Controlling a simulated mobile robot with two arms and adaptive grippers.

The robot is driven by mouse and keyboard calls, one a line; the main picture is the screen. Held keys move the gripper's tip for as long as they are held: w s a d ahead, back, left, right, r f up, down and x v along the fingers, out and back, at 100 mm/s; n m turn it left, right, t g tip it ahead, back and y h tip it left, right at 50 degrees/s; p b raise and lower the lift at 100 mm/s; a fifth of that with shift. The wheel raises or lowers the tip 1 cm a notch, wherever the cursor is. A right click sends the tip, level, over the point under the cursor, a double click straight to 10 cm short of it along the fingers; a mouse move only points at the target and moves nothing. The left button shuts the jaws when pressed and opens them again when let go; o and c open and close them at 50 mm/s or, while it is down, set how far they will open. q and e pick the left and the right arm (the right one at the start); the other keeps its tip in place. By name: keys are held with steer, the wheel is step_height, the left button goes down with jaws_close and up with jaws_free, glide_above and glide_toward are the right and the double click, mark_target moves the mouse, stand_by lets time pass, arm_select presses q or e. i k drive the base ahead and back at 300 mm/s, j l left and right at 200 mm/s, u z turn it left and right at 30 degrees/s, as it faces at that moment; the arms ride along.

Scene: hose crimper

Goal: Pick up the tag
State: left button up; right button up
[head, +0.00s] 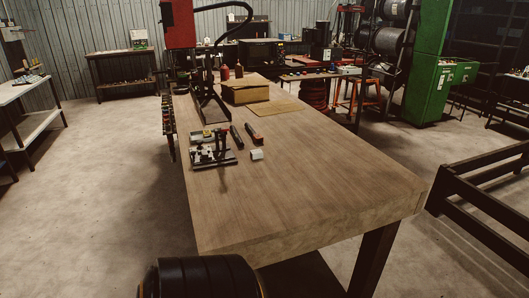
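No object is clearly readable as a tag. A small white piece (257,154) lies on the wooden workbench (310,200), just right of a dark metal fixture (213,158); it may be the tag, but it is too small to be sure. Two short dark tools, one black (237,136) and one with red on it (253,134), lie behind the white piece. Neither of my grippers is in view. A dark rounded part, apparently mine, shows at the bottom edge.
A cardboard box (244,92) and bottles (239,71) stand farther back on the bench. A red machine (179,24) rises at its far left. The bench's near half is clear. A dark wooden rack (487,205) stands at right, a green machine (434,62) behind.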

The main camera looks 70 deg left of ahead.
mark_target(256, 154)
steer(key=k+j+z, duration=0.1)
steer(key=j, duration=0.3)
steer(key=k+j+z, duration=0.1)
steer(key=j, duration=0.35)
steer(key=k+j, duration=0.15)
steer(key=j, duration=0.25)
steer(key=k+j+z, duration=0.15)
steer(key=j, duration=0.25)
steer(key=k+j+z, duration=0.1)
steer(key=j, duration=0.3)
steer(key=k+j+z, duration=0.1)
steer(key=j, duration=0.25)
steer(key=k, duration=0.1)
